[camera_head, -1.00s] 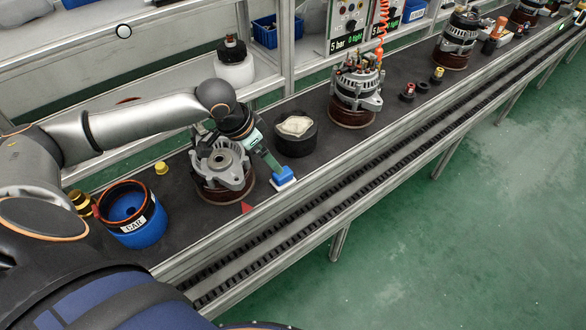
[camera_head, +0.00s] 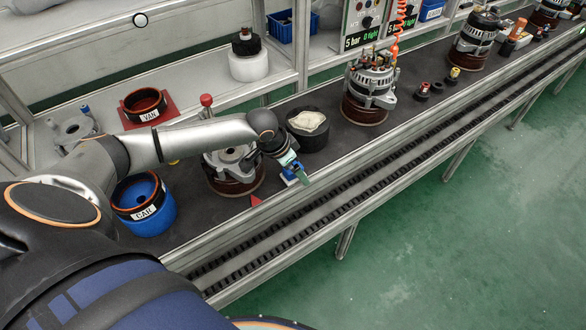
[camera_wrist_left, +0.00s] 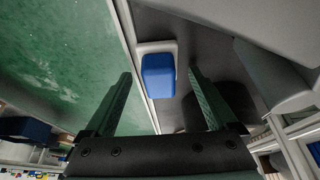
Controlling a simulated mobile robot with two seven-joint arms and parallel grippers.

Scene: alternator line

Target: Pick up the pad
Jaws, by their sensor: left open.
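The pad looks like a blue block (camera_head: 289,178) on a small white base, lying on the dark bench top near its front rail. In the left wrist view the blue pad (camera_wrist_left: 158,76) sits ahead, between the lines of the two green fingers. My left gripper (camera_head: 300,174) is open and empty, just above the pad, and partly covers it in the head view. In the wrist view the fingertips (camera_wrist_left: 160,73) are apart, one on each side of the pad; contact cannot be seen. My right gripper is not in view.
An alternator housing (camera_head: 233,172) stands just left of the pad. A black round pot with a cream cloth (camera_head: 308,122) stands behind it. The front rail (camera_head: 330,187) and conveyor run close in front.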

